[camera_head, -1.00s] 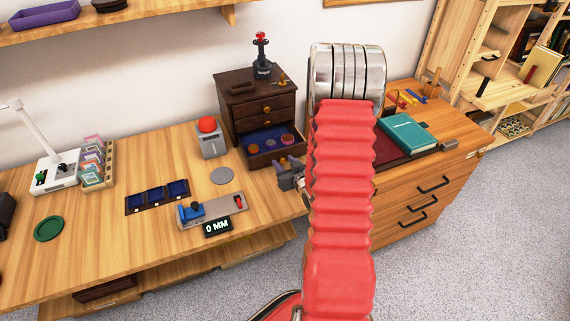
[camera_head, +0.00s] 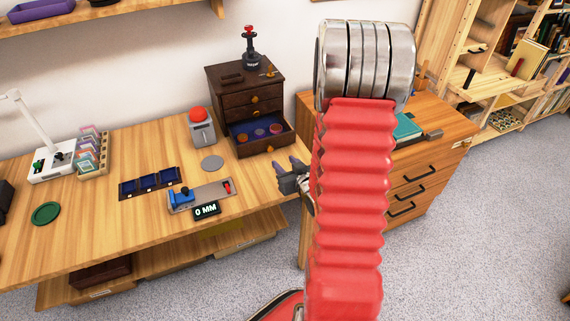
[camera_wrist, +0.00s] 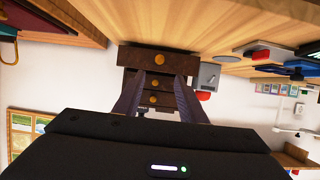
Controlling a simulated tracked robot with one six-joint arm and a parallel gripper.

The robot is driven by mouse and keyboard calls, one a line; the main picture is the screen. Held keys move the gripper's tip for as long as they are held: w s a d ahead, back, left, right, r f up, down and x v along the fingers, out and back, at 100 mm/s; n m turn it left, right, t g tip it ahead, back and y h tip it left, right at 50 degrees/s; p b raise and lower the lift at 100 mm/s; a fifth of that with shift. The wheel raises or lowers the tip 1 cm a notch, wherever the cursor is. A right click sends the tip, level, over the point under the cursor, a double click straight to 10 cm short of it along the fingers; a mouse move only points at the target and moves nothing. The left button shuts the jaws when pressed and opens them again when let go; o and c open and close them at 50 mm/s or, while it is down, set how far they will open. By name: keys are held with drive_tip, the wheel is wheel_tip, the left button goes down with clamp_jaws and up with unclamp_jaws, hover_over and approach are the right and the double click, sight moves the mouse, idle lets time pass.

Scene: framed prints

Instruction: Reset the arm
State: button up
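My arm, in red ribbed covering with a banded metal joint, fills the middle of the head view. My gripper (camera_head: 293,180) shows at its left side, above the front right of the wooden bench and partly hidden by the arm. In the wrist view, which is upside down, the two fingers of my gripper (camera_wrist: 158,100) stand apart with nothing between them. Beyond them is the dark drawer cabinet (camera_wrist: 159,62), also in the head view (camera_head: 232,95). Its bottom drawer (camera_head: 258,145) is open, with several round discs inside.
A grey box with a red button (camera_head: 201,125), a gauge reading 0 MM (camera_head: 206,210), a blue-celled tray (camera_head: 150,180) and a green disc (camera_head: 45,213) lie on the bench. A teal book (camera_head: 407,128) lies on the right cabinet, partly behind my arm. Open floor lies front right.

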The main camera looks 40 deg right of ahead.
drive_tip(key=shift+s, duration=0.15)
drive_tip(key=shift+r, duration=0.1)
idle(0.4)
drive_tip(key=s+a+r+n+g, duration=0.1)
drive_tip(key=a+r+g, duration=0.3)
drive_tip(key=a+r, duration=0.95)
drive_tip(key=s+a+r+n+g+y, duration=0.1)
drive_tip(key=s+a+r, duration=0.3)
drive_tip(key=s+a, duration=0.3)
drive_tip(key=s+a+r+n+g+y, duration=0.1)
drive_tip(key=s+a+r, duration=0.3)
drive_tip(key=s+a, duration=0.4)
drive_tip(key=shift+s+g+y, duration=0.6)
drive_tip(key=shift+s+y, duration=0.2)
drive_tip(key=shift+r, duration=0.1)
